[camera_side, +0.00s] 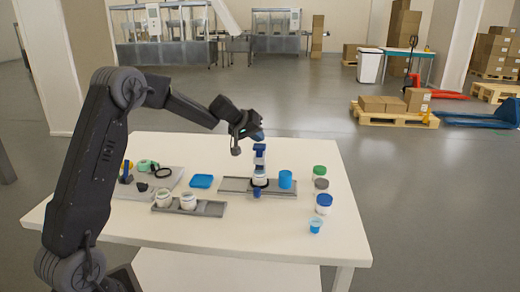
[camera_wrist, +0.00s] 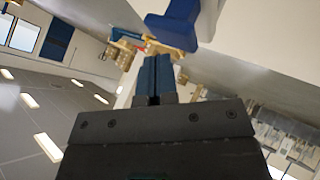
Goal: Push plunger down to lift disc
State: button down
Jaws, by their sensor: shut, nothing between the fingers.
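A blue upright plunger device (camera_side: 259,155) stands on the grey tray (camera_side: 233,185) in the middle of the table. A white jar or disc part (camera_side: 260,179) shows at its lower end; I cannot tell whether a disc is raised. My gripper (camera_side: 258,135) is just above the device's top, tilted, with its blue fingers shut and empty. I cannot tell whether they touch the device. In the wrist view the shut fingers (camera_wrist: 153,78) point up the picture, and a blue part (camera_wrist: 184,20), probably the device, is beyond them at the top.
A blue cup (camera_side: 285,179) stands right of the device. A small tray (camera_side: 212,208) with two white jars is front left. A blue square (camera_side: 202,181) lies left.

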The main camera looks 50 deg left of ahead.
jog(key=shift+f, duration=1)
dwell(0.8)
jog(key=shift+r, duration=1.4)
jog(key=shift+r, duration=3)
